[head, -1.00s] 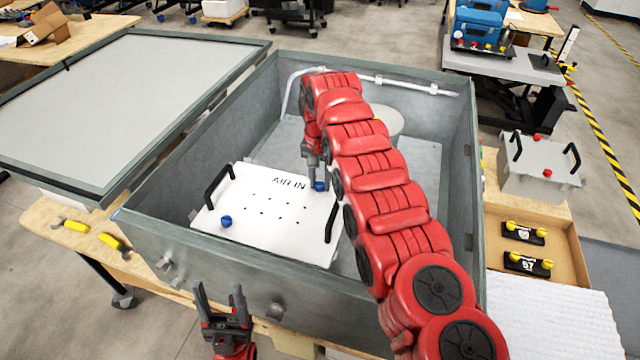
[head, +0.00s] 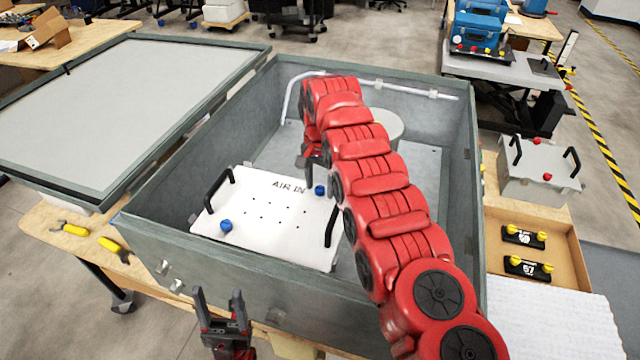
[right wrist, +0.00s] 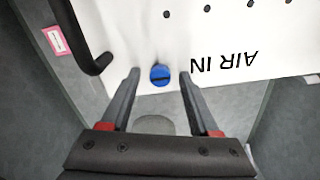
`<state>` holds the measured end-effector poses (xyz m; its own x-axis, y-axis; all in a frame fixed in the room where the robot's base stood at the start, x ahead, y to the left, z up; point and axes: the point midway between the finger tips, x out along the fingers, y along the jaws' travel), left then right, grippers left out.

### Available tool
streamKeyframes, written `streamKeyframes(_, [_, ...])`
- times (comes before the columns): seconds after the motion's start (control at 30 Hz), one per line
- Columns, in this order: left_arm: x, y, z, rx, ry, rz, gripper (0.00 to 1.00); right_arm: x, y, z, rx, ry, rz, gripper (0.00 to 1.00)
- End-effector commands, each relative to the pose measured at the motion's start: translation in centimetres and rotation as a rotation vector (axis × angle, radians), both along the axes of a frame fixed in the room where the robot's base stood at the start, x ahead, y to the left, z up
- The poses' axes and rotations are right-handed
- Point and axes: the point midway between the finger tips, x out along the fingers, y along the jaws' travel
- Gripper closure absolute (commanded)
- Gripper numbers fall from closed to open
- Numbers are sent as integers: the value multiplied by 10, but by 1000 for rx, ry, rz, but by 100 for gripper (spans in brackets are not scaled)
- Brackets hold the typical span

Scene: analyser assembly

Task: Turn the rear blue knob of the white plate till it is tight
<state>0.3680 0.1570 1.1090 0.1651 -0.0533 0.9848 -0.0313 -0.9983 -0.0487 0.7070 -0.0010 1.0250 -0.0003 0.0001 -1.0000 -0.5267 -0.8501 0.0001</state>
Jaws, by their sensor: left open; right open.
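The white plate (head: 262,232), marked "AIR IN", lies inside the grey box with a black handle at each side. The rear blue knob (head: 320,190) sits near its far right corner; it also shows in the right wrist view (right wrist: 160,75). The front blue knob (head: 226,225) is near the plate's near left edge. My right gripper (right wrist: 157,73) is open, with one finger on each side of the rear knob and a gap to both. Its tips are partly hidden behind my arm in the head view. My left gripper (head: 218,294) is open and empty in front of the box.
The grey box (head: 250,270) has high walls around the plate, and its lid (head: 130,105) lies open at the left. A white pipe (head: 395,88) runs along the back wall. A wooden tray (head: 560,270) with black, yellow-knobbed parts stands at the right.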

Motion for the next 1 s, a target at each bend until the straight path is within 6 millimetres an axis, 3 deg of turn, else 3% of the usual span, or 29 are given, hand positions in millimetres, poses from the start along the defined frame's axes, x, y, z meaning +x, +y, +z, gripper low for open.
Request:
streamKeyframes(0.17, [0, 0, 4, 0, 0, 0, 38, 0, 0, 5, 0, 0, 0, 38])
streamKeyframes(0.37, [0, 0, 22, 0, 0, 0, 38, 0, -1, 32, 0, 0, 0, 38])
streamKeyframes(1.0, [0, 0, 138, 0, 0, 0, 38, -1, 0, 148, 0, 1, 0, 38])
